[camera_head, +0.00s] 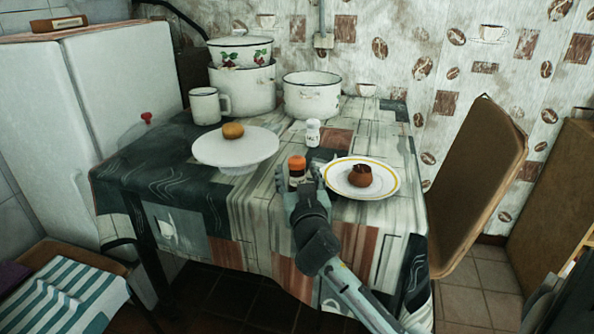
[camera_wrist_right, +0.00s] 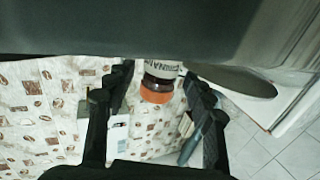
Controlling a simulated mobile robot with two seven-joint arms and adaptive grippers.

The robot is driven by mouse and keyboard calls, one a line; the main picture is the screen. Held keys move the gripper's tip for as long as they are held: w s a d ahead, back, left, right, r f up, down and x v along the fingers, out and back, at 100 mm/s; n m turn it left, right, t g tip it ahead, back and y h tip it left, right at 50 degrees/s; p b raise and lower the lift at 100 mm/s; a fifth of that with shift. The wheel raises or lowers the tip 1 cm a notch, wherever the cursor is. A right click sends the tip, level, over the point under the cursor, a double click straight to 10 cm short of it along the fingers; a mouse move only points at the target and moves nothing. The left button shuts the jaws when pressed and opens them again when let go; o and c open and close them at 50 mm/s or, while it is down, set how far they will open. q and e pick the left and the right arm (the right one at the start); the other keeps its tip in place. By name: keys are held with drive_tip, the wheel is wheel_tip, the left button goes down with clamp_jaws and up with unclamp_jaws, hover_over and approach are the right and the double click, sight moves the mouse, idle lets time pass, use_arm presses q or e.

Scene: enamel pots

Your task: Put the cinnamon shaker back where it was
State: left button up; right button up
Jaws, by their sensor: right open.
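The cinnamon shaker (camera_head: 297,166), a small jar with an orange cap and a pale label, is upright at the table, between the white cake stand and the yellow-rimmed plate. Its orange cap also shows in the right wrist view (camera_wrist_right: 157,94), with part of its lettering visible. My right gripper (camera_head: 300,186) is open, with its fingers on either side of the shaker. I cannot tell whether they touch it. The shaker's lower part is partly hidden by the gripper. My left gripper is not in view.
The cake stand (camera_head: 215,150) holds a bun. The yellow-rimmed plate (camera_head: 385,182) holds a dark-topped pastry. A white shaker (camera_head: 313,133) stands behind. A mug (camera_head: 205,105), a stack of pots (camera_head: 242,88) and another pot (camera_head: 312,98) are at the back. A chair (camera_head: 475,185) stands right.

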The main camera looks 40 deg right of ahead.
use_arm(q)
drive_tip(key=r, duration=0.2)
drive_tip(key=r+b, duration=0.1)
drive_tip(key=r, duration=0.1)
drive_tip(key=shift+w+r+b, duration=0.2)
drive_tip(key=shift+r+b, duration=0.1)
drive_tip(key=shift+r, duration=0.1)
use_arm(e)
drive_tip(key=v, duration=1)
drive_tip(key=shift+s, duration=0.25)
